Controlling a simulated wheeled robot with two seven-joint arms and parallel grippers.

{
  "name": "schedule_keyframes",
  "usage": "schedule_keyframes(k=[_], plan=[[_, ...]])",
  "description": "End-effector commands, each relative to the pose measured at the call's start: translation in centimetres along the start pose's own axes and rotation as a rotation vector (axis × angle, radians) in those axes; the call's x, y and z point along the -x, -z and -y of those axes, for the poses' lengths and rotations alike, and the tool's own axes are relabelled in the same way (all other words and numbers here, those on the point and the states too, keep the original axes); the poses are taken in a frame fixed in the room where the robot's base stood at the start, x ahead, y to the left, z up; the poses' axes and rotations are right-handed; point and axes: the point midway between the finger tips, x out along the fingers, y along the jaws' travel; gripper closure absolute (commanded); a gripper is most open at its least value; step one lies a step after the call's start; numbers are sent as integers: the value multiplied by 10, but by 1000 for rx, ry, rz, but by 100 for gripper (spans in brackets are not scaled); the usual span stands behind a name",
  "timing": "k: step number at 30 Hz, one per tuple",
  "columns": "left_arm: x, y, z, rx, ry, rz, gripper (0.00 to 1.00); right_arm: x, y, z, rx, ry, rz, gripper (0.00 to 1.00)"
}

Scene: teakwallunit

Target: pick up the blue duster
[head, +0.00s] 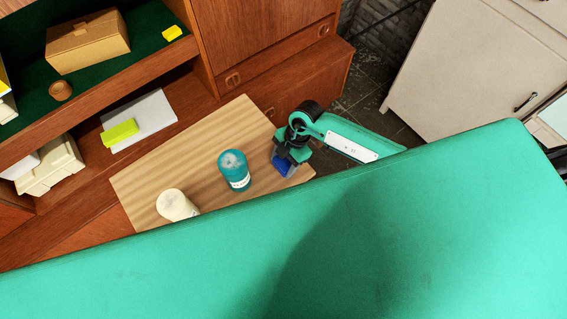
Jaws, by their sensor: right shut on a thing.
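The blue duster (282,168) is at the right end of the light wooden board (180,163). Only a dark blue part of it shows below the jaws. My right gripper (287,158) comes in from the right and is shut on the duster. I cannot tell whether the duster touches the board or is a little above it. My left gripper is not in view.
A teal jar (234,171) stands left of my right gripper, with a cream jar (176,205) further left. A yellow block (119,134) lies on a grey-white sheet (150,117) behind the board. My own green arm covers the lower view.

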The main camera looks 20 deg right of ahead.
Motion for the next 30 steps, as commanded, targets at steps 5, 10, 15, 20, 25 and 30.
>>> schedule_keyframes(k=[5, 10, 15, 20, 25, 30], plan=[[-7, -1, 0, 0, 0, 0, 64, 38, 15, -1, 6, -5, 3, 63], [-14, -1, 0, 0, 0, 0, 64, 86, 35, -1, 6, -6, 3, 63], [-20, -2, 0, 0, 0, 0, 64, 128, 52, -1, 4, -5, 2, 63], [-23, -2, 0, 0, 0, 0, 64, 154, 63, -1, 2, -3, 2, 63], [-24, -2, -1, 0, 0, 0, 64, 167, 69, 0, 0, -1, 2, 63], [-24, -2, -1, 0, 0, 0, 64, 170, 70, 0, 0, 0, 1, 63]])
